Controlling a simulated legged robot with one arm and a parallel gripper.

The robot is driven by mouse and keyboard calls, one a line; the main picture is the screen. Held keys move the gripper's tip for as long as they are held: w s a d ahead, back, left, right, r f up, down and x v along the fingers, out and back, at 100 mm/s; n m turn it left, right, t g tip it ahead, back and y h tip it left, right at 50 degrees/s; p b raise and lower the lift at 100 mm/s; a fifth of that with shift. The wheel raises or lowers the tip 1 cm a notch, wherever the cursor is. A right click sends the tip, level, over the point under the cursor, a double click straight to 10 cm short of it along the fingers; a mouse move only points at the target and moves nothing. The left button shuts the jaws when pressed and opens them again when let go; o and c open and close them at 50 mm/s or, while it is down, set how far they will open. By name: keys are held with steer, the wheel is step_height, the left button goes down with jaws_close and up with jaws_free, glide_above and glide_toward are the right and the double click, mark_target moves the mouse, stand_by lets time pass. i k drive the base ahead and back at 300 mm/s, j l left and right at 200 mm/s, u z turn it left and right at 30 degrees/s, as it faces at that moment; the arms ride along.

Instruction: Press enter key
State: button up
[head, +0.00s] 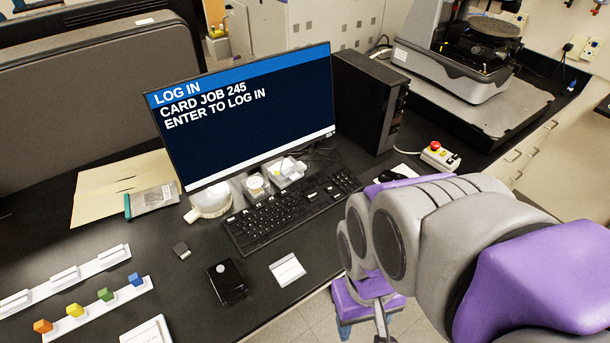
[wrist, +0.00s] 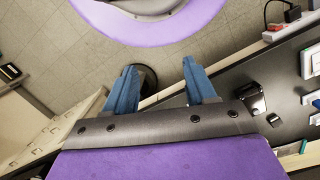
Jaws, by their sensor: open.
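The black keyboard (head: 290,212) lies on the desk in front of the monitor (head: 245,115), whose screen reads "LOG IN, CARD JOB 245, ENTER TO LOG IN". The enter key cannot be singled out among the small keys; the right end of the keyboard is close to my arm in the picture. My gripper (head: 370,310) hangs off the desk's front edge, below and right of the keyboard, apart from it.
A black box (head: 226,283) and a white card (head: 287,270) lie in front of the keyboard. A red emergency button (head: 436,147) and a computer tower (head: 370,100) stand to the right. Colored blocks on a white strip (head: 97,308) lie at left. The floor below my gripper is clear.

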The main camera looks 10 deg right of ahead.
mark_target(311, 196)
steer(key=z, duration=1.55)
steer(key=k+j, duration=0.25)
steer(key=k, duration=0.25)
